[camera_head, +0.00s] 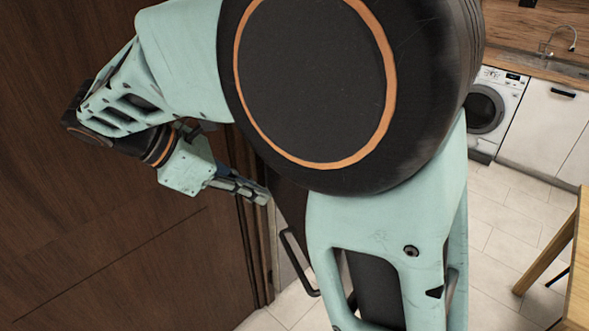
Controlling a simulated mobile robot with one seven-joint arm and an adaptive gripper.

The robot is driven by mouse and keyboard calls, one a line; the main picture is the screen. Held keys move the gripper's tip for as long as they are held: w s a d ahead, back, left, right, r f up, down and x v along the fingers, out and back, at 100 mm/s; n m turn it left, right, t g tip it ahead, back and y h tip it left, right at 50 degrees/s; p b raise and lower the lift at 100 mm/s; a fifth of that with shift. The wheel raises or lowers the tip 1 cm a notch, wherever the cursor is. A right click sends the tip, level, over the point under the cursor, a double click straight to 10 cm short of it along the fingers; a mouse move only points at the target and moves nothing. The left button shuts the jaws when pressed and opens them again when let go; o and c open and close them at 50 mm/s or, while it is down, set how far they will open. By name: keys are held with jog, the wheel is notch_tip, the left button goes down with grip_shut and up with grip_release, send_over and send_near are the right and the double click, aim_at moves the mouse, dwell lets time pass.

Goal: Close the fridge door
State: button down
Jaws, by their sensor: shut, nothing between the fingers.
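My gripper (262,196) is left of centre, beside the edge of a large dark brown wood panel. Its fingers are together and hold nothing. Just right of the fingertips is a narrow dark surface (287,205), with a black bar handle (299,264) below it. This may be part of the fridge door, but my arm hides most of it. I cannot tell how far the door stands open or whether the fingertips touch it.
The brown wood panel (110,235) with its trim fills the left side. A white washing machine (492,110), a white cabinet (545,120) and a sink (560,66) stand at the back right. A wooden table (576,260) is at the right edge. Pale tiled floor (500,215) lies between.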

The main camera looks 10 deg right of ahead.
jog(key=d+r+x, duration=0.2)
jog(key=x, duration=1)
jog(key=shift+w+d+f+p, duration=0.25)
jog(key=shift+w+d+p, duration=0.05)
jog(key=shift+p, duration=0.05)
